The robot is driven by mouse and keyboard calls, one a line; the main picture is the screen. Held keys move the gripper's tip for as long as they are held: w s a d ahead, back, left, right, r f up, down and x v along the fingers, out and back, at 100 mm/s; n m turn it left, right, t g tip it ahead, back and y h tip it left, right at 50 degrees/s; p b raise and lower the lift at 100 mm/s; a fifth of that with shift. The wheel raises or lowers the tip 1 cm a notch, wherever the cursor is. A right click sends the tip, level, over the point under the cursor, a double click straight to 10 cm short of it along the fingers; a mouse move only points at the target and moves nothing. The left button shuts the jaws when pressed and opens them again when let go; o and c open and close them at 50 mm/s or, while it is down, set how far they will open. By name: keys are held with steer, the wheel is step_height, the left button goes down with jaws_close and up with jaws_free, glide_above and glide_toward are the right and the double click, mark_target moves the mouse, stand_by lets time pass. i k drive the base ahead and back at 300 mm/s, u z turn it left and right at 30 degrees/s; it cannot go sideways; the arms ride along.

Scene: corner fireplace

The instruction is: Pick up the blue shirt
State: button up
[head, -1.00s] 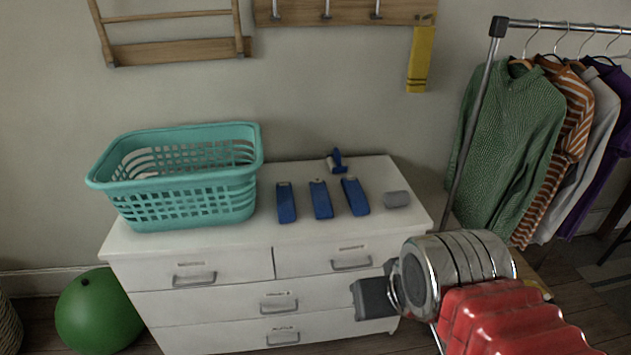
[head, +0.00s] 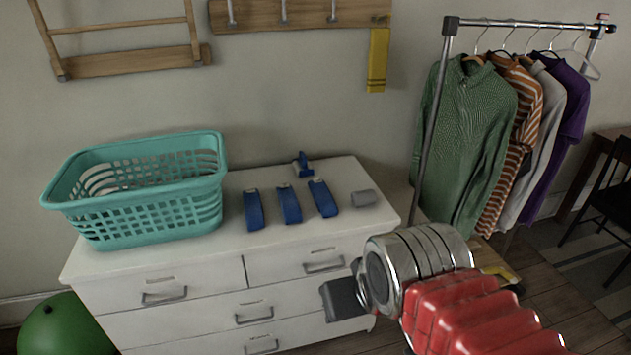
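No plainly blue shirt shows. Several garments hang on a metal clothes rack at the right: a green sweater (head: 463,140), an orange and white striped shirt (head: 522,100), a light grey shirt (head: 548,130) and a purple shirt (head: 570,115). My red and chrome arm comes in from the lower right. The dark block at its end, my gripper (head: 343,299), is in front of the dresser's right side, away from the garments. Its fingers cannot be made out.
A green ball (head: 60,325) lies at the lower left. A dark chair (head: 612,200) is at the right.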

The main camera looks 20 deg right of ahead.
mark_target(323, 199)
steer(key=u, duration=0.45)
steer(key=i, duration=1.05)
steer(key=u, duration=0.1)
